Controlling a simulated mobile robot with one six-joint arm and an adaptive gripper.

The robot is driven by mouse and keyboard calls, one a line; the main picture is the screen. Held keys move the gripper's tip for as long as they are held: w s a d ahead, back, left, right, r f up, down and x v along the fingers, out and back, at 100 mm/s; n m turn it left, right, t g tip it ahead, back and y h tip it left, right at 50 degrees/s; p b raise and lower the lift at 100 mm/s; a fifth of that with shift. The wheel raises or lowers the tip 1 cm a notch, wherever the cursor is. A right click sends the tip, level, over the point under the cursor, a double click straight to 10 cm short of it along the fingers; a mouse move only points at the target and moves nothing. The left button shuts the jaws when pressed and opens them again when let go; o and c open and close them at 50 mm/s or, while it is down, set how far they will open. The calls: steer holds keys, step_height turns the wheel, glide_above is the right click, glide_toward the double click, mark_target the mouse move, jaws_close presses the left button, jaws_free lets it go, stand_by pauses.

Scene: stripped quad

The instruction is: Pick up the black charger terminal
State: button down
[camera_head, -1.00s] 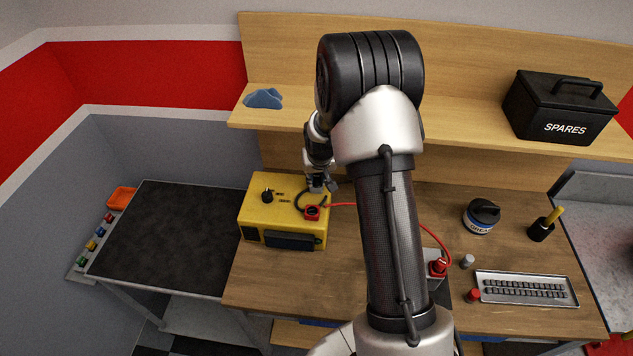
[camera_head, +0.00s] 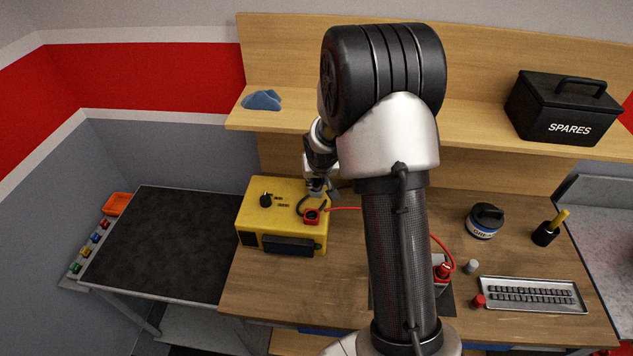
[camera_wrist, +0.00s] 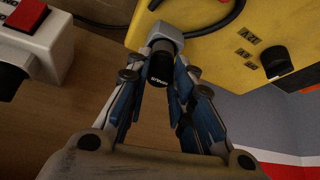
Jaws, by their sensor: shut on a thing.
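The yellow charger (camera_head: 283,233) stands on the wooden bench, left of my arm. My gripper (camera_head: 318,190) is above its right rear edge. In the wrist view, my gripper (camera_wrist: 158,75) is shut on the black charger terminal (camera_wrist: 160,68), a short black cylinder with small lettering. A grey metal end (camera_wrist: 163,38) sits at its far end, and a black cable (camera_wrist: 212,28) runs from there past the yellow charger. In the head view the terminal is too small and covered to make out.
A red clamp (camera_head: 311,216) with a red lead sits by the charger's front right. The lead runs behind my arm to a red terminal (camera_head: 443,271). A tray (camera_head: 535,308), a tub (camera_head: 484,223) and a SPARES box (camera_head: 562,110) stand right.

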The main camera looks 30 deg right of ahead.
steer(key=shift+s+a+f+t+h+b, duration=0.1)
steer(key=shift+s+f+t+h+b, duration=0.3)
steer(key=shift+b, duration=2.5)
steer(key=shift+s+a+r+t+b, duration=0.1)
steer(key=shift+t+b, duration=0.6)
steer(key=shift+b, duration=2.15)
step_height(320, 180, up, 7)
steer(key=s+p, duration=0.2)
steer(key=p, duration=0.4)
steer(key=s+a+g+p, duration=0.1)
steer(key=s+a, duration=0.2)
steer(key=s, duration=0.6)
steer(key=s+a+r+g+y+p, duration=0.1)
steer(key=s+a, duration=0.3)
steer(key=s, duration=0.6)
steer(key=shift+s+a+g, duration=0.15)
steer(key=shift+s+g, duration=0.1)
steer(key=shift+g, duration=0.45)
steer(key=shift+r, duration=0.1)
